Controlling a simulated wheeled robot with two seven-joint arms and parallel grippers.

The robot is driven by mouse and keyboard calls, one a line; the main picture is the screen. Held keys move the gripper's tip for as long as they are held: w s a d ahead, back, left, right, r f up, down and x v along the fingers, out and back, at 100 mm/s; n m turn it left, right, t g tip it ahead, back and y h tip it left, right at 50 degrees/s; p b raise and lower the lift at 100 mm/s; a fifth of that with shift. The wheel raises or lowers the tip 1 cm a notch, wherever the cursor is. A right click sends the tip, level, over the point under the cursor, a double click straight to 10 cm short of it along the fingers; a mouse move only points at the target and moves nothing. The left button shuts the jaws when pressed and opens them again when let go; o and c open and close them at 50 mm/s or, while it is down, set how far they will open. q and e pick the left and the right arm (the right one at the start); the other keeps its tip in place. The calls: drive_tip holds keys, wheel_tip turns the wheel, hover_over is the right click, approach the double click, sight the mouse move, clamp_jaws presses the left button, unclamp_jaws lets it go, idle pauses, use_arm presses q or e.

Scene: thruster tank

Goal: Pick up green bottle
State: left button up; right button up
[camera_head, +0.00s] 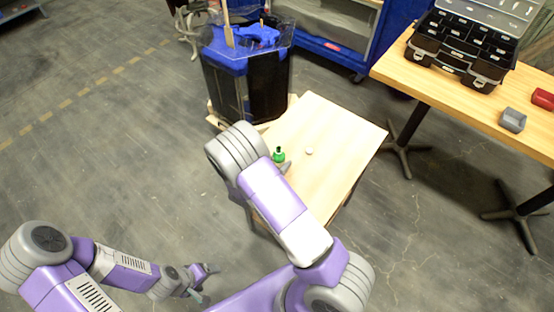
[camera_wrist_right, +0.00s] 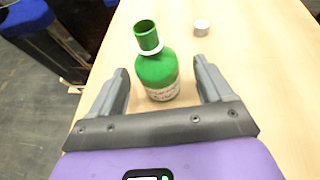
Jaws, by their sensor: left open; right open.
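The green bottle (camera_head: 279,155) stands upright on the small wooden table (camera_head: 335,130), partly hidden behind my right arm in the head view. In the right wrist view the green bottle (camera_wrist_right: 157,68) has a white ring at its neck and a pale label. My right gripper (camera_wrist_right: 165,80) is open, with one finger on each side of the bottle's lower body and visible gaps between. In the head view the right gripper is mostly hidden by my arm. My left gripper (camera_head: 205,280) is open and empty, low over the floor, away from the table.
A small white round object (camera_head: 309,151) lies right of the bottle; it also shows in the right wrist view (camera_wrist_right: 201,28). A dark tank with blue parts (camera_head: 245,70) stands behind. A workbench (camera_head: 450,90) at right holds a black organizer case (camera_head: 462,45), a grey block and a red block.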

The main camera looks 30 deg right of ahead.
sight(281, 154)
drive_tip(key=b+x, duration=0.1)
drive_tip(key=x, duration=0.3)
drive_tip(key=shift+w+d, duration=0.25)
drive_tip(key=shift+c, duration=0.5)
drive_tip(key=c, duration=1)
drive_tip(key=shift+r, duration=0.1)
